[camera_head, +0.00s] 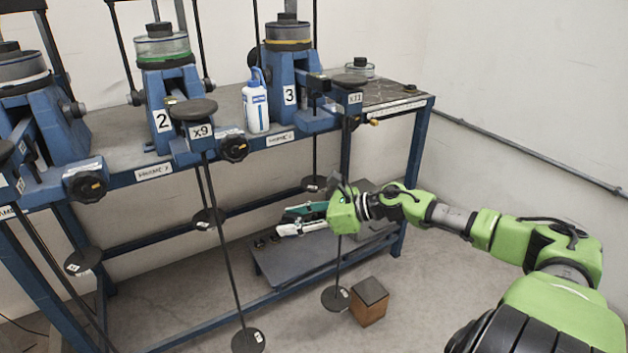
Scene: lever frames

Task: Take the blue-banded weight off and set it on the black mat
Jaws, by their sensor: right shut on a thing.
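My right gripper (290,222) reaches in from the right, pointing left, in front of the bench and above the low grey shelf. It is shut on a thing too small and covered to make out. I cannot make out a blue band on any weight. Dark disc weights hang on rods under the levers: one (248,340) at the lower middle, one (336,299) right of it, and one (315,184) just above my gripper. A dark mat (385,94) appears to lie on the right end of the bench top. My left gripper is out of view.
The blue bench carries several blue lever frames, including frame 3 (290,96), and a white bottle (256,106). A brown box (369,301) stands on the floor. The floor at right is clear.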

